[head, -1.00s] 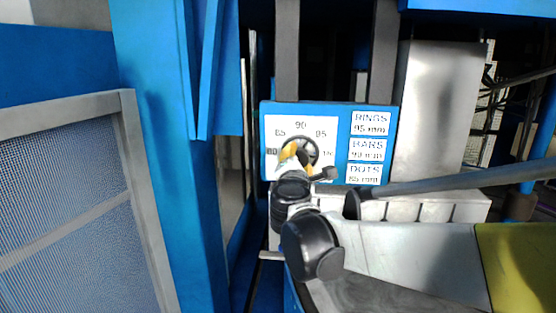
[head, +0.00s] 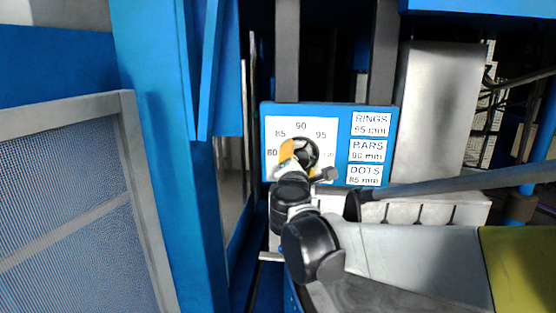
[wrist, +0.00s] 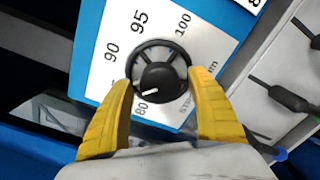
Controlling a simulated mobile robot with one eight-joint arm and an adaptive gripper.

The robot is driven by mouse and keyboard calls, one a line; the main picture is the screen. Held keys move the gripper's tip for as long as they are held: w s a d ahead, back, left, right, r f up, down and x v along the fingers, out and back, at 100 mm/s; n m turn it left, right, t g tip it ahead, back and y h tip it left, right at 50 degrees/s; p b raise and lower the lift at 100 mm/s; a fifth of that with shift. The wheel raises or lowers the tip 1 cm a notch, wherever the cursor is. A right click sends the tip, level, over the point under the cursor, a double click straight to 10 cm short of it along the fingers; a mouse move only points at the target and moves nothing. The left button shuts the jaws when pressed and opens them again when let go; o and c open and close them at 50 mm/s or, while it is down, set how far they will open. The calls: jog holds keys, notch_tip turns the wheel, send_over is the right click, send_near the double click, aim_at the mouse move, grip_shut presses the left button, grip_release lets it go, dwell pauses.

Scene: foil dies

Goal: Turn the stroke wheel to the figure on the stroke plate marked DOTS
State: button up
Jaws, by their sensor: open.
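The stroke wheel (head: 308,151) is a dark spoked handwheel on a white dial (head: 278,133) with figures around it. In the wrist view the wheel (wrist: 161,76) lies between my two yellow fingers. A short white mark on its black hub points to the lower left, toward the side of the 80. The 85 is hidden there behind the left finger but shows in the head view. My gripper (wrist: 161,78) is open, one finger on each side of the rim; I cannot tell whether they touch it. It covers part of the wheel in the head view (head: 294,150). The stroke plate (head: 365,175) reads DOTS 85 mm.
Plates above it read BARS 90 mm (head: 367,150) and RINGS 95 mm (head: 370,124). A grey panel with dark-knobbed levers (wrist: 285,97) stands beside the dial. A blue post (head: 165,160) and mesh guard (head: 65,200) stand to the left.

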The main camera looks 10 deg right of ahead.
jog(key=v, duration=1.1)
jog(key=shift+s, duration=0.35)
jog(key=shift+a, duration=0.1)
